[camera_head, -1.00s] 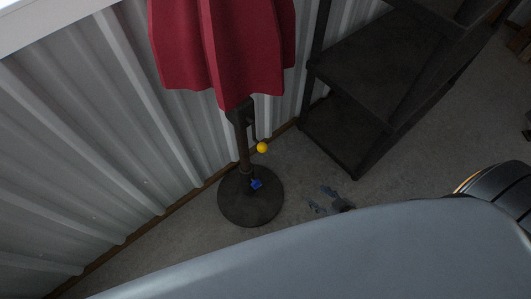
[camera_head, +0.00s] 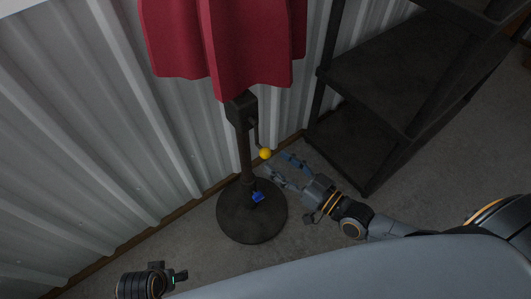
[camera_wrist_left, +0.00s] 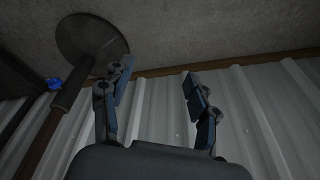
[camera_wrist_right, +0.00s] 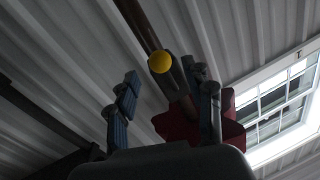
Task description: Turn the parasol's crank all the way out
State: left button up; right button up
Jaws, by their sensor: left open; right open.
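The parasol has a closed red canopy (camera_head: 225,45), a dark pole (camera_head: 245,155) and a round dark base (camera_head: 240,222). A crank housing (camera_head: 240,110) sits under the canopy. The thin crank hangs from its right side and ends in a yellow knob (camera_head: 265,154). My right gripper (camera_head: 278,164) is open and empty, its fingertips just right of and below the knob. In the right wrist view the knob (camera_wrist_right: 161,62) shows between and beyond the fingers. My left gripper (camera_head: 172,271) is open and empty, low at the left, apart from the base; its fingers (camera_wrist_left: 157,88) show in its wrist view.
A dark shelf unit (camera_head: 385,75) stands to the right, close to my right arm. A corrugated metal wall (camera_head: 100,130) runs behind the parasol. A blue knob (camera_head: 257,197) sits low on the pole at the base. Bare floor (camera_head: 310,240) lies in front.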

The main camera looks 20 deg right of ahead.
aim_at(265, 153)
pick_arm(q)
jog(key=shift+w+v, duration=0.2)
jog(key=shift+v, duration=0.7)
pick_arm(e)
jog(key=shift+x, duration=2.8)
pick_arm(q)
jog(key=shift+r, duration=0.1)
pick_arm(e)
grip_shut()
